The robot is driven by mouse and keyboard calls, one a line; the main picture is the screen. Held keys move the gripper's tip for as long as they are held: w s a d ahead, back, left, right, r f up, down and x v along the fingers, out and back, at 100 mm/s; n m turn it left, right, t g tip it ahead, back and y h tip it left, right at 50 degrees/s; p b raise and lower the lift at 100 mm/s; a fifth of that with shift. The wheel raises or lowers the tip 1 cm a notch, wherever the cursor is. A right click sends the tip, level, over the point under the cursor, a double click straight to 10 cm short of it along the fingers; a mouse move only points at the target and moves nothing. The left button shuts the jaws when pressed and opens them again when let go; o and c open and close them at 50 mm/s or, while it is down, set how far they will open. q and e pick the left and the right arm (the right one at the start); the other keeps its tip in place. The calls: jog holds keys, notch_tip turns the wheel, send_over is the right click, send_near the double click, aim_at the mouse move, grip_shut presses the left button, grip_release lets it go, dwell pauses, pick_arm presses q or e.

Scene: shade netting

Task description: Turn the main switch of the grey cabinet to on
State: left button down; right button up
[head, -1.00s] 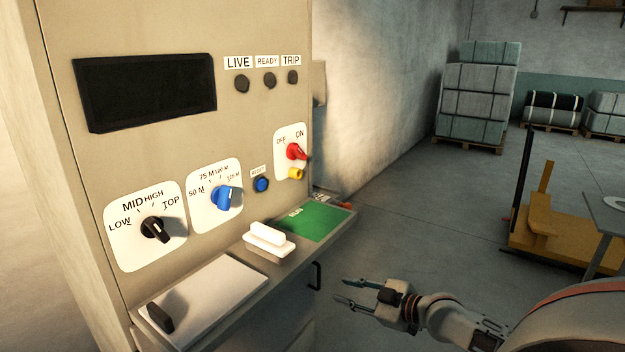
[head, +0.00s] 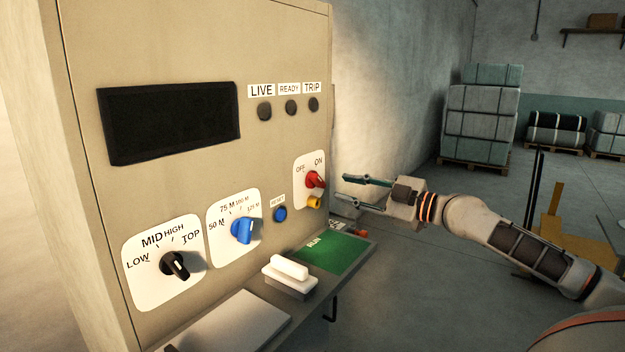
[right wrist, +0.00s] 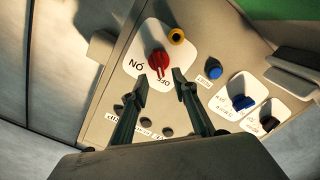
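The main switch is a red knob (head: 315,180) on a white plate with OFF and ON labels, on the right part of the grey cabinet's front (head: 215,45). In the right wrist view the scene is upside down, and the red knob (right wrist: 158,62) has its narrow end toward the OFF label. My right gripper (head: 341,187) is to the right of the switch at about its height, open and empty. In the right wrist view its fingertips (right wrist: 160,79) are spread, with the knob showing between and beyond them, apart from both. My left gripper is not in view.
A yellow button (head: 314,202) sits just below the switch. A blue reset button (head: 280,214), blue dial (head: 243,231) and black dial (head: 175,265) are to the left. A shelf below carries a green card (head: 335,252) and a white-handled block (head: 289,273).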

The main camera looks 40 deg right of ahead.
aim_at(321, 181)
jog(key=x, duration=0.3)
jog(key=shift+a+r, duration=0.1)
jog(key=shift+r, duration=0.05)
jog(key=shift+w+a+b, duration=0.3)
jog(key=shift+w+b, duration=0.2)
jog(key=shift+b, duration=0.05)
jog(key=shift+w+b, duration=0.35)
jog(key=shift+w, duration=0.1)
jog(key=shift+p+x, duration=0.95)
jog(key=shift+w+a+r, duration=0.1)
jog(key=shift+w, duration=0.2)
jog(key=shift+c, duration=0.7)
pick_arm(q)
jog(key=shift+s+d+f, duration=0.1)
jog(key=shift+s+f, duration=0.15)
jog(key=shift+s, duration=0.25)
pick_arm(e)
grip_shut()
